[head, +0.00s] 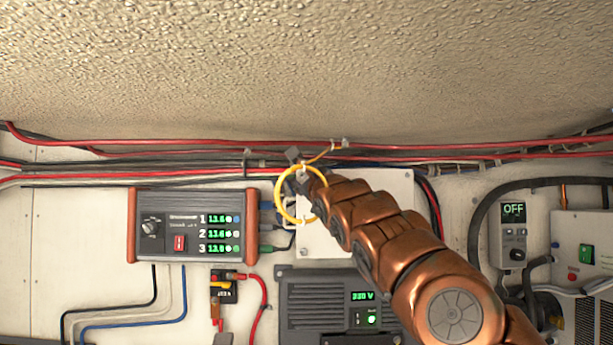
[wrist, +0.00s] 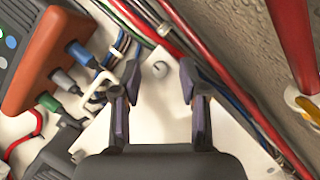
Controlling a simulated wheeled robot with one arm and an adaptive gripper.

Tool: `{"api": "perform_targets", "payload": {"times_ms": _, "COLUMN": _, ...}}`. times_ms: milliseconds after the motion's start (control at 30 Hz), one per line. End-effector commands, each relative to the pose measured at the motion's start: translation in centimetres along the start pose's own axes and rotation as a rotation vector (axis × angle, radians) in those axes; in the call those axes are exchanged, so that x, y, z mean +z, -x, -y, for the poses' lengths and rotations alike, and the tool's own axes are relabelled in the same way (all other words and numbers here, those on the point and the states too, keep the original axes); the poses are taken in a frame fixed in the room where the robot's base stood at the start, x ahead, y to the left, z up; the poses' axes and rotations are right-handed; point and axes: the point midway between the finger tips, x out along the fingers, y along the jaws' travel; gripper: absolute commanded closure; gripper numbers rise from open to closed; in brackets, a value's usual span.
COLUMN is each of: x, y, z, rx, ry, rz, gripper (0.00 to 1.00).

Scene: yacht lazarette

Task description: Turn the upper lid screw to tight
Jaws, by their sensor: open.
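The white lid plate (head: 372,190) is on the wall in the middle of the head view, its left part partly behind my arm. In the wrist view the lid (wrist: 150,105) fills the space between and behind my fingers. A round pale screw head (wrist: 160,69) shows near the lid's corner; its slot direction is too small to tell. My gripper (wrist: 160,78) is open and empty, its dark fingers on either side of the screw in the picture; I cannot tell the depth gap. In the head view the gripper (head: 294,157) is at the lid's upper left, where my arm hides the upper screw.
Red and black cables (head: 220,160) run along the wall just above the lid. A charger with green readouts (head: 193,225) is to the left, its plugs (wrist: 77,51) close to the lid. A grey 230 V unit (head: 310,300) sits below. A yellow ring (head: 280,205) shows around my wrist.

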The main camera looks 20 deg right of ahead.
Motion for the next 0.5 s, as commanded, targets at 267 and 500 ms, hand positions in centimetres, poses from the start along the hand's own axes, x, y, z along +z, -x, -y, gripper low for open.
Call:
{"api": "perform_targets", "payload": {"times_ms": 267, "x": 0.00, "y": 0.03, "z": -0.01, "rx": 0.000, "ry": 0.000, "rz": 0.000, "gripper": 0.71}}
{"api": "perform_targets", "payload": {"times_ms": 500, "x": 0.00, "y": 0.03, "z": -0.01, "rx": 0.000, "ry": 0.000, "rz": 0.000, "gripper": 0.96}}
